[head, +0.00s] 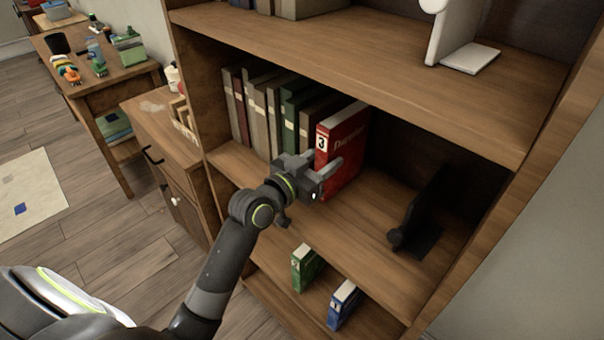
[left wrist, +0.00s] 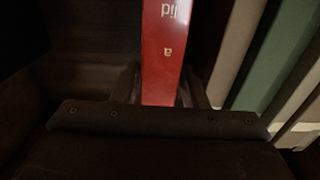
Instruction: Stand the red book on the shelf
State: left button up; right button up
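The red book (head: 342,146), with "3" on its spine, stands upright on the middle shelf (head: 375,208), at the right end of a row of books. My left gripper (head: 322,177) is at the lower part of its spine. In the left wrist view, the red book (left wrist: 165,55) sits between the two fingers (left wrist: 160,92), which appear shut on it from both sides. The book's base is partly hidden by the gripper. My right gripper is not in view.
Several books (head: 272,108) stand left of the red book. A black bookend (head: 425,222) stands farther right, with bare shelf between. A green book (head: 306,267) and a blue book (head: 343,303) stand on the lower shelf. A white bookend (head: 458,35) is above.

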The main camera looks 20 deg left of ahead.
pick_arm(q)
jog(key=v, duration=0.7)
jog(key=shift+s, duration=0.35)
jog(key=shift+a, duration=0.1)
